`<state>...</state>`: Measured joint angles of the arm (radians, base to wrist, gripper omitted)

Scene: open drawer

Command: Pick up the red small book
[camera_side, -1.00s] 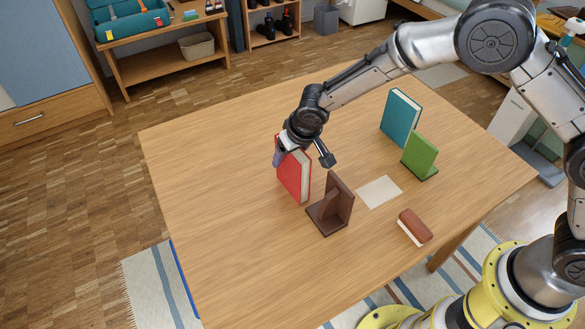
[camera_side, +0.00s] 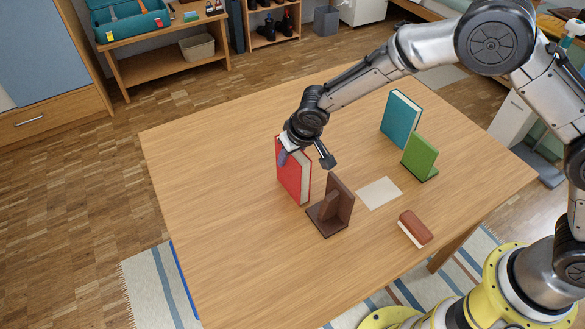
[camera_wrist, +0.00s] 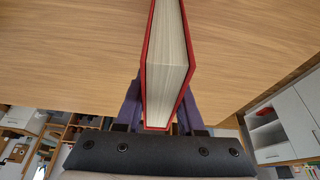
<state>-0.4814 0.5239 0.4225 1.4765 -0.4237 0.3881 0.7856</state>
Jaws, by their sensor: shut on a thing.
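The red small book (camera_side: 293,178) stands upright on the wooden table in the side view, left of the brown bookend. My gripper (camera_side: 284,157) is at the book's upper end, with a purple finger on its red cover. In the wrist view, the red book (camera_wrist: 168,62) shows its white page edges. There my gripper (camera_wrist: 160,112) has a purple finger on each side of the book and is shut on it. In the side view the far finger is hidden behind the book.
A brown bookend (camera_side: 332,208) stands close beside the book. A teal book (camera_side: 400,118) and a green bookend (camera_side: 420,156) stand at the right. A pale card (camera_side: 379,192) and a brown eraser (camera_side: 415,227) lie nearer the front. The table's left side (camera_side: 205,190) is clear.

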